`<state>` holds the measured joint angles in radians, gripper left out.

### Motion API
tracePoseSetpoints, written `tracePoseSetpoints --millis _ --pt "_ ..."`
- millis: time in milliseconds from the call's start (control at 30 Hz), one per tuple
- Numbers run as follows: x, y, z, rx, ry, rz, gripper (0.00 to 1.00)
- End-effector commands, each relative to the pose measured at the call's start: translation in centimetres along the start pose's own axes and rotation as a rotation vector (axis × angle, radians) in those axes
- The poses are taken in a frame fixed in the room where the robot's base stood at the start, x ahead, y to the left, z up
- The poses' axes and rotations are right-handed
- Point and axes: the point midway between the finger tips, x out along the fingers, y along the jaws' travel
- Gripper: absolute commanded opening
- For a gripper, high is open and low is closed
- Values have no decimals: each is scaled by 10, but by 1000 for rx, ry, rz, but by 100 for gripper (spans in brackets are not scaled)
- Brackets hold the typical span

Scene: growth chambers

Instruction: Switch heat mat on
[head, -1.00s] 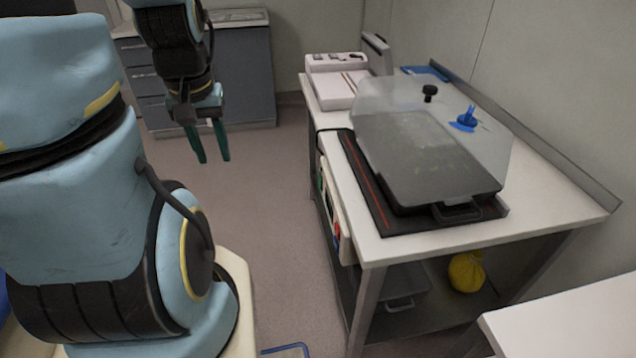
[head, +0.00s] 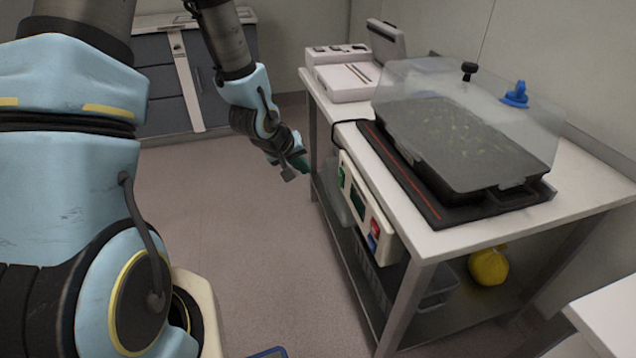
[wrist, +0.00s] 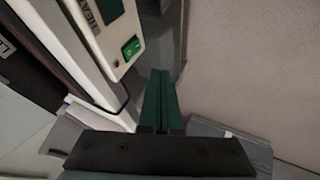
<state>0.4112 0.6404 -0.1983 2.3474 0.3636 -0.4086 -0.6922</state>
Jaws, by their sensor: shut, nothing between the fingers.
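The heat mat (head: 412,183) is a flat black mat with a red stripe. It lies on the white bench under a dark tray (head: 520,170) with a clear dome. A pale control panel (head: 362,208) hangs on the bench's side, with green, red and blue parts. In the wrist view, the panel (wrist: 118,68) shows part of a "HEAT" label, a dark display (wrist: 110,10) and a green switch (wrist: 131,48). My gripper (head: 303,164) is shut and empty beside the panel's far end. In the wrist view its green fingers (wrist: 160,74) lie right of and below the switch, apparently apart from it.
The bench leg (head: 408,305) and lower shelf with a grey bin (head: 438,288) and yellow bag (head: 489,266) are under the bench. A white device (head: 345,82) stands at the bench's back.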

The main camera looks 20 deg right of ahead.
Motion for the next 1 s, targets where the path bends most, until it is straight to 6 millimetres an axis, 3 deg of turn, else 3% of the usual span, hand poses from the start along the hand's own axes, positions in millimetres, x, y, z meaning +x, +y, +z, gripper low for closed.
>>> tracePoseSetpoints --millis 467,667,1000 --pt "8 2 1 -3 0 8 0" --pt "36 2 2 -2 -2 7 0" --pt "104 3 1 0 -1 7 0"
